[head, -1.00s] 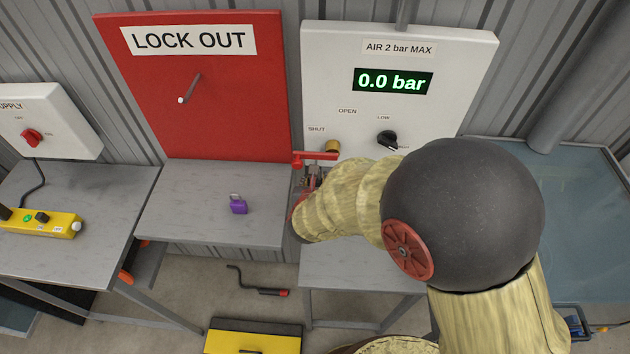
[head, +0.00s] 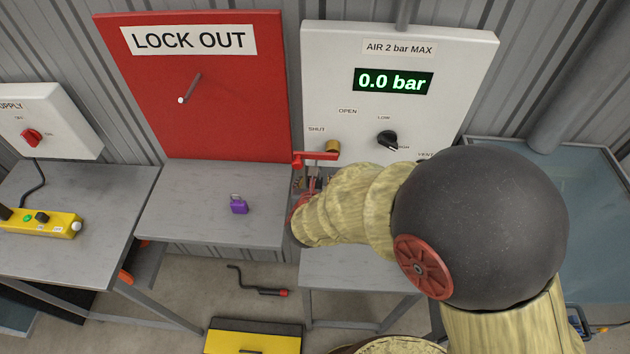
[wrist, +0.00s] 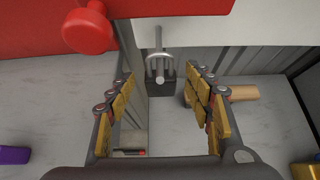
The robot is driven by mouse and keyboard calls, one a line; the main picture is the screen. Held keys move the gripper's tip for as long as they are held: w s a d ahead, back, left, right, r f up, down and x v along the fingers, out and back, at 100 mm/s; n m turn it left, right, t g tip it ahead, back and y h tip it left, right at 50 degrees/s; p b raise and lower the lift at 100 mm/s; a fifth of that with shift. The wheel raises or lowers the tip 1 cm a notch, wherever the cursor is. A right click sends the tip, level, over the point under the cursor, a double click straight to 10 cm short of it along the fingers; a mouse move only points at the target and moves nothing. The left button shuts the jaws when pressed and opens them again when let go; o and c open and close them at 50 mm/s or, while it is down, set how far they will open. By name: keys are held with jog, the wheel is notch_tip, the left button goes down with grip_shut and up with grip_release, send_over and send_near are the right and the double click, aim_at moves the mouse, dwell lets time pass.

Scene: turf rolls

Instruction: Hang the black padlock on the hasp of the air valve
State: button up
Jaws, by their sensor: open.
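A purple padlock (head: 238,205) lies on the grey bench (head: 190,215) left of my gripper. The red LOCK OUT board (head: 235,110) has a bare peg (head: 190,88). The display (head: 392,81) reads 0.0 bar. A yellow box (head: 255,338) stands on the floor.

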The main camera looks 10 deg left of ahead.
jog(key=v, duration=1)
jog(key=s+d+r+m+g+h, duration=0.1)
jog(key=s+d+m+g+h, duration=0.3)
jog(key=d+m, duration=0.6)
jog(key=s+d+r+m+g, duration=0.1)
jog(key=s+d+m+g, duration=0.1)
jog(key=s+d+m, duration=0.75)
jog(key=s+d+r+m+y, duration=0.1)
jog(key=d+r+m, duration=0.2)
jog(key=r+m, duration=0.3)
jog(key=s+d+r+m+y, duration=0.1)
jog(key=d+r+m+y, duration=0.1)
jog(key=r+m, duration=0.5)
jog(key=d+m, duration=0.1)
jog(key=m, duration=0.3)
jog(key=shift+s+r+t, duration=0.25)
jog(key=shift+s+t, duration=0.05)
